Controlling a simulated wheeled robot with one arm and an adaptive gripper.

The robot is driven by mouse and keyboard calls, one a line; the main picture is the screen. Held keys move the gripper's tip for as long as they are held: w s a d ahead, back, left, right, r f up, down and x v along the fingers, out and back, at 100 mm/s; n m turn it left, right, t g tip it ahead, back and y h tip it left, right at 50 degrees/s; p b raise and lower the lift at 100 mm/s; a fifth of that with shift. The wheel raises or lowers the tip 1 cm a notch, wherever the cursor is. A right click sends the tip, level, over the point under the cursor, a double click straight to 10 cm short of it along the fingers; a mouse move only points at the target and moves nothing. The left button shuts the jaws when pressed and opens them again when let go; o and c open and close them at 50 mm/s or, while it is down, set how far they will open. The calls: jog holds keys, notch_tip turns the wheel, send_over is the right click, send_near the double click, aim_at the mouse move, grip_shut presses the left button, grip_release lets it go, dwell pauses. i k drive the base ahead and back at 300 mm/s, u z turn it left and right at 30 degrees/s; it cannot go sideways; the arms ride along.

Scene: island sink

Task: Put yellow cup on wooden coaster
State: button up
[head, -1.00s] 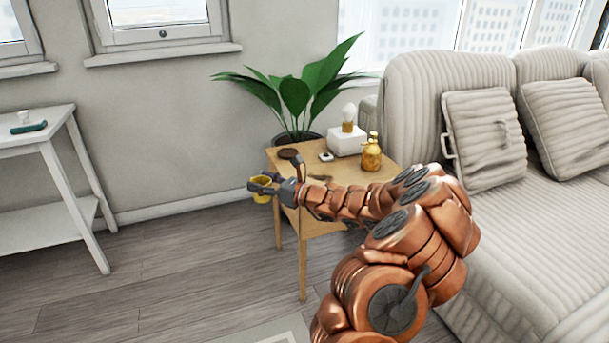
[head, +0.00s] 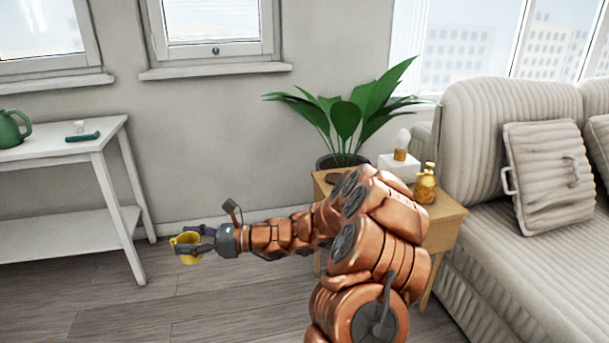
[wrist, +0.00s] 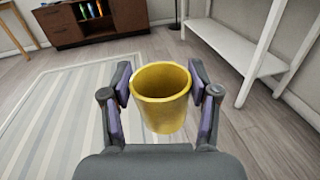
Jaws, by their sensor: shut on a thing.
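The yellow cup (head: 187,247) is held in my gripper (head: 190,240), above the floor and between the white side table and the wooden end table. In the wrist view the cup (wrist: 161,98) is upright, its open top showing an empty inside, with the dark, purple-padded fingers of my gripper (wrist: 162,92) shut on its two sides. A flat dark-brown piece (head: 332,178) on the wooden end table may be the wooden coaster; my arm partly covers that spot, so I cannot be sure.
The wooden end table (head: 447,222) bears a gold bottle (head: 425,185) and a white box (head: 398,166) with a bulb. A potted plant (head: 345,120) stands behind it, the sofa (head: 490,115) right. The white table (head: 60,148) holds a green teapot (head: 12,130).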

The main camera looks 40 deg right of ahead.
aim_at(335, 175)
jog(key=z, duration=0.1)
jog(key=i, duration=1.05)
jog(key=z, duration=0.8)
jog(key=i, duration=0.5)
jog(key=z, duration=0.35)
